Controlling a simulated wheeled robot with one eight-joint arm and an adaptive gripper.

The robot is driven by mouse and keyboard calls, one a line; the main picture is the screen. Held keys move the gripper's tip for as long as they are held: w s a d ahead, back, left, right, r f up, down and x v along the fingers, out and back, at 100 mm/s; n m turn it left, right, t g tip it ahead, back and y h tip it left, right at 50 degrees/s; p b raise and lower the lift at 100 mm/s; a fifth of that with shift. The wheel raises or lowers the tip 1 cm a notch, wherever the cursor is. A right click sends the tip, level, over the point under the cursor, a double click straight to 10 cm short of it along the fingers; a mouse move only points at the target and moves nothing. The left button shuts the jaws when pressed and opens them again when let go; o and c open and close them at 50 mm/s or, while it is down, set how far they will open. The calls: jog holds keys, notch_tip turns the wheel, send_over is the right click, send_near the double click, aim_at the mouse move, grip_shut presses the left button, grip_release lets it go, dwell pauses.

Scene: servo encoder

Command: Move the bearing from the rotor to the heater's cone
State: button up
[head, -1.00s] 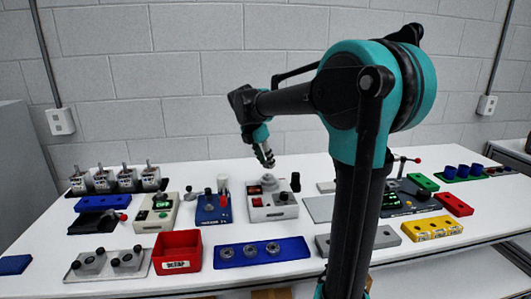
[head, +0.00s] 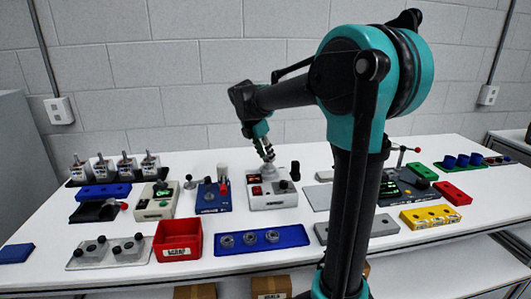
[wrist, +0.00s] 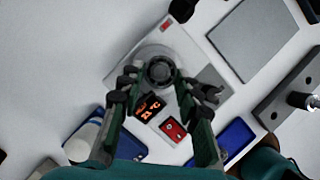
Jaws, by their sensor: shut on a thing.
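The heater (head: 272,200) is a pale box with a lit display and a red switch, standing mid-table in the head view. Its pale cone rises at the back of its top, just under my gripper (head: 267,159). In the wrist view, the bearing (wrist: 160,70) is a small dark ring between the fingertips of my gripper (wrist: 158,77), shut on it. It lies over the heater's round pale top. I cannot tell whether the ring is around the cone or just above it. The display (wrist: 148,107) shows orange digits. I cannot clearly pick out the rotor.
A blue device (head: 213,197) stands close left of the heater, and a grey plate (head: 318,198) lies to its right. A blue tray (head: 290,236) of round parts and a red bin (head: 178,240) are in front. Bare white table surrounds them.

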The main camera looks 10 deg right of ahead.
jog(key=shift+f, duration=0.25)
jog(key=shift+f, duration=0.4)
dwell(0.3)
jog(key=o, duration=1.6)
jog(key=shift+r, duration=2.9)
